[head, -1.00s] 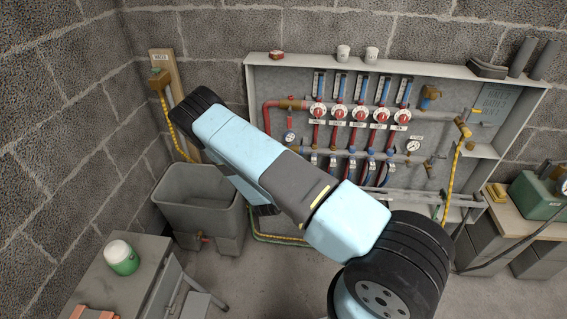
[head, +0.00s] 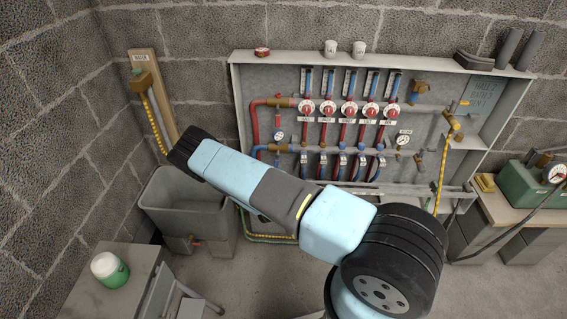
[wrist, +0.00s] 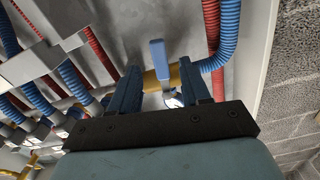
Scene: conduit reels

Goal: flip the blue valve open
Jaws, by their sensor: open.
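The blue valve shows in the wrist view as a flat blue lever (wrist: 157,56) on a brass body (wrist: 178,76). The lever points up in the picture, away from my gripper's palm, and stands across the brass body. My gripper (wrist: 160,68) is open, with one finger on each side of the lever. I cannot tell whether either finger touches it. In the head view my arm hides the gripper, and I cannot make out the lever there. A brass fitting on the lower blue pipe (head: 279,148) shows above my arm.
The manifold cabinet (head: 352,66) holds red-knobbed valves (head: 349,110), red and blue hoses and a gauge (head: 403,141). In the wrist view a blue corrugated hose (wrist: 229,28) and a red one (wrist: 211,22) run close right of the valve. A grey tub (head: 187,208) stands left.

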